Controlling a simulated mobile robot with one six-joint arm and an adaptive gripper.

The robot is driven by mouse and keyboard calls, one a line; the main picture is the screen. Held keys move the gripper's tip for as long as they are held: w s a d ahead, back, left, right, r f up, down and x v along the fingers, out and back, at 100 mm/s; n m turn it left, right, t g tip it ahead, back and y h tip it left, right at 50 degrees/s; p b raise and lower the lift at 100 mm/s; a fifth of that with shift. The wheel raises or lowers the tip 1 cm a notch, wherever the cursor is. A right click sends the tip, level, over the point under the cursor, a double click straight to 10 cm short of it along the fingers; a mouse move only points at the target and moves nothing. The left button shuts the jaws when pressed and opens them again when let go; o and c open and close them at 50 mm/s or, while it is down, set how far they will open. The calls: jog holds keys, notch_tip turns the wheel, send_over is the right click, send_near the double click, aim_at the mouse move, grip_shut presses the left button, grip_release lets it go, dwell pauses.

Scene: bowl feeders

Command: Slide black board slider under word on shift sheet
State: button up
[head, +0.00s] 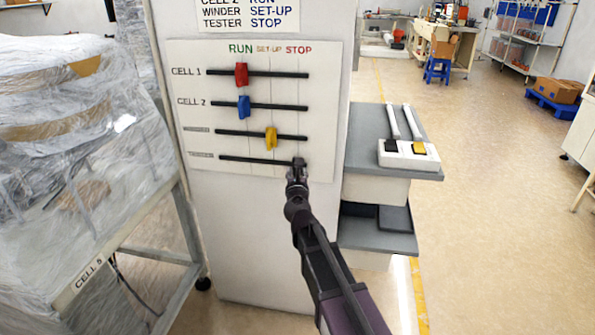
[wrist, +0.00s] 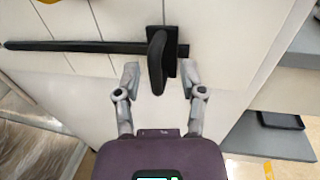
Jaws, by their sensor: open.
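The slider board (head: 185,112) hangs on a white cabinet, with RUN, SET-UP and STOP columns. The black slider (wrist: 156,62) is on the bottom track (head: 250,159), the TESTER row, near its right end under STOP. My gripper (head: 297,168) largely hides it in the head view. In the wrist view my open gripper (wrist: 160,80) has one finger on each side of the black handle, with gaps visible. The shift sheet (head: 248,14) above reads WINDER SET-UP and TESTER STOP; its top is cut off.
The red slider (head: 241,74) and blue slider (head: 244,107) are under RUN; the yellow slider (head: 271,138) is near SET-UP. A grey stand (head: 365,150) is right of the cabinet. A wrapped machine (head: 70,130) is at left. Floor at right is open.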

jog(key=s, duration=1)
jog(key=shift+s+d, duration=0.15)
jog(key=shift+d, duration=0.15)
jog(key=s+d+f+m+g+h, duration=0.2)
jog(key=d+f+m+g+h, duration=0.25)
jog(key=d+m, duration=0.55)
jog(key=s+d+f+m+g+h, duration=0.25)
jog(key=d+f+m+g, duration=0.2)
jog(key=d+m, duration=0.5)
jog(key=s+f+m+g+y, duration=0.3)
jog(key=s+f+m+g, duration=0.15)
jog(key=s+m, duration=0.3)
jog(key=s+f+m+g+y, duration=0.3)
jog(key=s+f+m+g, duration=0.15)
jog(key=s+m, duration=0.35)
notch_tip(320, 180, up, 16)
jog(key=w+m+p, duration=0.1)
jog(key=p, duration=1.5)
jog(key=shift+w+a, duration=0.15)
jog(key=shift+w, duration=0.1)
jog(key=shift+f, duration=0.15)
